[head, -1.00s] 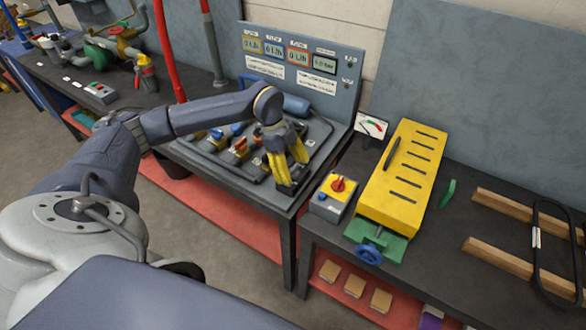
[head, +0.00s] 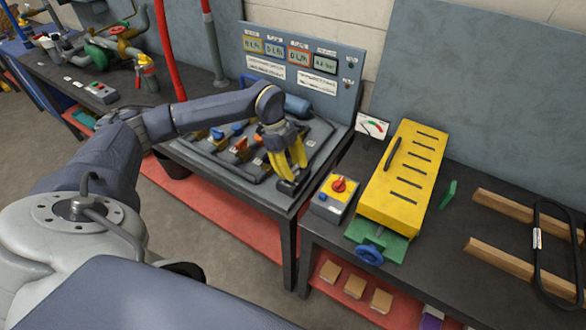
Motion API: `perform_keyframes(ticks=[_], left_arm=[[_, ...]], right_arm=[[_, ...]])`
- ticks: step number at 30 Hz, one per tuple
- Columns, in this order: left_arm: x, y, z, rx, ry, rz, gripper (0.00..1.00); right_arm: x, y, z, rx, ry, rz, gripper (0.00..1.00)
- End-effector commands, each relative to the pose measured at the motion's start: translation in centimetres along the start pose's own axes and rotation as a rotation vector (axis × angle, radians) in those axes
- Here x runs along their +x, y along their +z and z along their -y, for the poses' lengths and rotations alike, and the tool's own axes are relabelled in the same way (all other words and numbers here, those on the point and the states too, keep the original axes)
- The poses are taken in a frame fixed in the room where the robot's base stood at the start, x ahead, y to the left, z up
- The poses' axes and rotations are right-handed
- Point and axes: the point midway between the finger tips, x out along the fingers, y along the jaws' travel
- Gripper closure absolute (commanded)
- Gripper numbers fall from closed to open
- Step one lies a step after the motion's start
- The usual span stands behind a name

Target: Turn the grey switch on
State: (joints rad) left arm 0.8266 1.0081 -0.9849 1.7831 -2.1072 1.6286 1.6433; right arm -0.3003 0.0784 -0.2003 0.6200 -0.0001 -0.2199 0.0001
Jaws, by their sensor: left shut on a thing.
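My left gripper (head: 293,173) has yellow fingers, pointing down at the grey motor. It is shut on a part there that looks like the grey switch; the fingers and wrist hide most of it. Whether the switch is on or off cannot be told. My right gripper is not in view.
An upright panel (head: 305,100) with several small displays stands behind the motors. To the right are a box with a red knob (head: 339,185), a yellow slotted case (head: 402,180) and a gauge (head: 372,126). A red pipe (head: 164,50) rises left of the panel.

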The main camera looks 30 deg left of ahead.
Motion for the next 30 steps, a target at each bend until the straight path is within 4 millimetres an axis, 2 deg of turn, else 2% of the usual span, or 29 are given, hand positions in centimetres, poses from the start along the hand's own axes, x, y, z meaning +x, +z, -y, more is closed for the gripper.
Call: perform_keyframes(ticks=[30], left_arm=[[0.19,-0.61,-0.14,0.861,0.361,-0.01,0.9]], right_arm=[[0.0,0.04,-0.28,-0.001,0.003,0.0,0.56]])
